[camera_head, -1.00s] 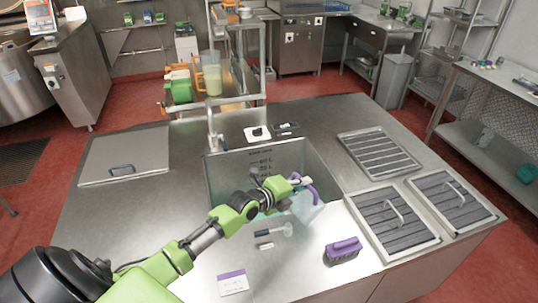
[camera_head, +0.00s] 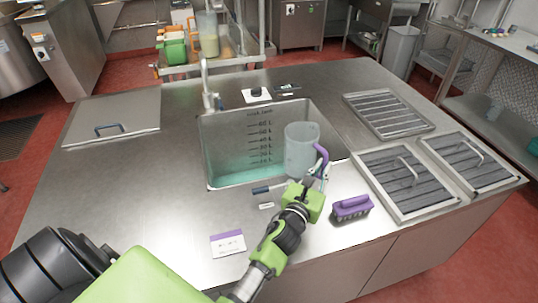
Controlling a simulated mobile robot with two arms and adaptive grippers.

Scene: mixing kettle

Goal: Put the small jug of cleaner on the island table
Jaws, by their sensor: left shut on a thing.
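A translucent jug (camera_head: 299,148) with a purple handle stands upright in the picture at the right front of the sink. My left gripper (camera_head: 319,172) is shut on its purple handle. The jug overlaps the sink's right front edge in view; whether its base touches anything cannot be told. The island table (camera_head: 150,195) is a wide steel top around the sink. My right gripper is out of view.
The sink (camera_head: 232,150) holds greenish liquid below volume marks. A purple brush (camera_head: 350,208), a small label card (camera_head: 228,244) and slatted covers (camera_head: 405,180) are on the table. The left part of the tabletop is largely bare.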

